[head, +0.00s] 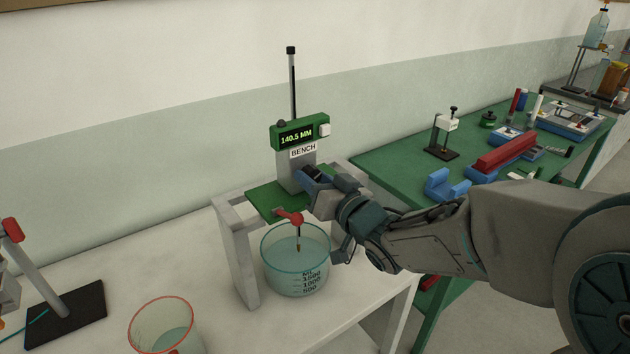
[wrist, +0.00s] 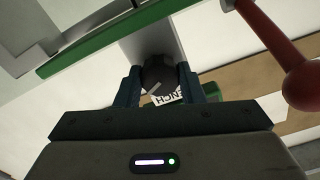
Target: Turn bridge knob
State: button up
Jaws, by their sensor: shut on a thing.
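The bridge knob (wrist: 157,76) is a dark round knob with a pale pointer line, on the front of the grey post (wrist: 150,40) of the gauge. In the wrist view my gripper (wrist: 157,88) has one finger on each side of the knob and is shut on it. In the head view my gripper (head: 318,181) is at the front of the post (head: 294,171), below the BENCH label, and hides the knob. The green display (head: 297,132) on the post reads 140.5 MM.
A glass beaker (head: 294,277) with liquid stands under the bridge, close to my gripper. A red-ended lever (head: 290,216) hangs over it. A red-rimmed beaker (head: 160,318) stands at the front left. A green table (head: 388,158) with several instruments is at the right.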

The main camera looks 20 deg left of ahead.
jog(key=o, duration=1)
jog(key=shift+d, duration=0.1)
jog(key=b+v, duration=0.5)
jog(key=v, duration=0.8)
jog(key=shift+s+d, duration=0.25)
